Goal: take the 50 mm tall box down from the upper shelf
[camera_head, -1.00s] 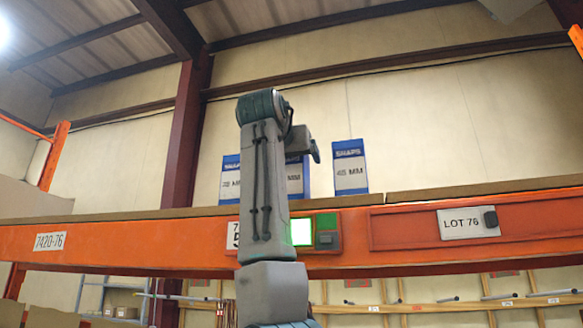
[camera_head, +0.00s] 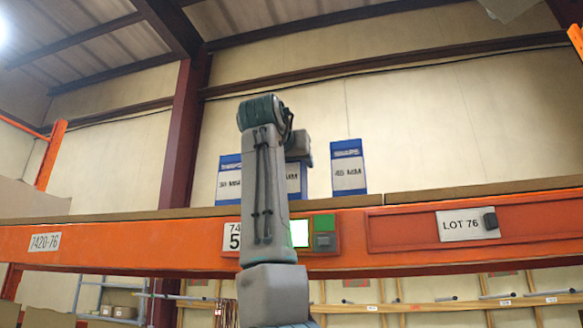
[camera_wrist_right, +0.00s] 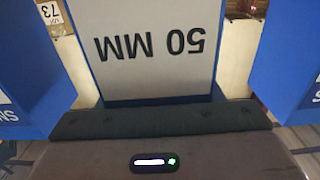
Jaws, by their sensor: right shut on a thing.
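The 50 MM box (camera_wrist_right: 155,55) fills the middle of the right wrist view, its white label upside down and its blue edge against my right gripper (camera_wrist_right: 160,122). The gripper is shut on it. In the head view my right arm stands in front of the shelf, and its gripper is hidden behind the forearm and wrist. A blue-and-white box (camera_head: 297,181) shows partly behind that arm; its size label is covered. The upper shelf (camera_head: 120,242) has an orange beam. My left gripper is not in view.
A blue box (camera_head: 229,181) stands left of the arm, and a 45 MM box (camera_head: 348,168) stands to the right. Blue boxes also flank the held box closely in the wrist view. The shelf further right is clear.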

